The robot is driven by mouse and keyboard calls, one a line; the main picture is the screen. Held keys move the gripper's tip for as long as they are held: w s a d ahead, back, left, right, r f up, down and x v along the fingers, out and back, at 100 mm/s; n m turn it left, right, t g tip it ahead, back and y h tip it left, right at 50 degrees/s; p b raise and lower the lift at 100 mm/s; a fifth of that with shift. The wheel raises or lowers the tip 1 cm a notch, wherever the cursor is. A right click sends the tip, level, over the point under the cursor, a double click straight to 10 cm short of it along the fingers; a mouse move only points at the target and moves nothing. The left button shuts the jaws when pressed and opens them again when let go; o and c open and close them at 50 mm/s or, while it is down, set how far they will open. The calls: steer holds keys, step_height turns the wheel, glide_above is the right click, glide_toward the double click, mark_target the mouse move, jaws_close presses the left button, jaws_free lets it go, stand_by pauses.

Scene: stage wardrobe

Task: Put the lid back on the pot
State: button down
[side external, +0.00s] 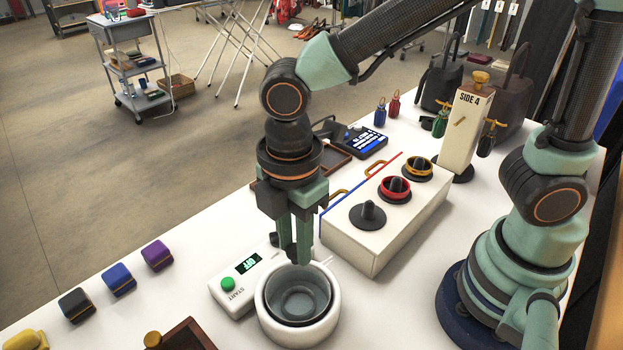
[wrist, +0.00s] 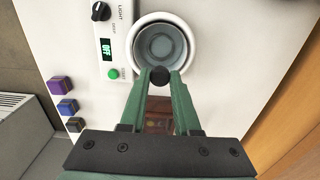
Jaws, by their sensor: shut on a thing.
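The pot is a round white vessel (side external: 266,318) at the near edge of the table. It shows at the top of the wrist view (wrist: 132,30). A grey, glassy round surface with concentric rings fills its mouth; I cannot tell lid glass from pot inside. My gripper (side external: 301,262) points down over the pot's far side in the side view. In the wrist view, my gripper (wrist: 160,80) is shut on the lid's dark round knob (wrist: 160,75). The gap between lid and rim is unclear.
A white control box with a green button (side external: 228,284) stands against the pot's left. A white box with dials (side external: 385,235) stands behind right. Purple (side external: 157,255), blue (side external: 119,279) and black (side external: 77,305) blocks lie left. A brown tray (side external: 190,336) is at front.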

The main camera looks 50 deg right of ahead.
mark_target(297, 266)
steer(key=shift+f, duration=3.15)
steer(key=shift+f, duration=0.2)
steer(key=c, duration=0.6)
jaws_free()
steer(key=shift+o, duration=0.5)
steer(key=o, duration=0.4)
steer(key=shift+r, duration=3.55)
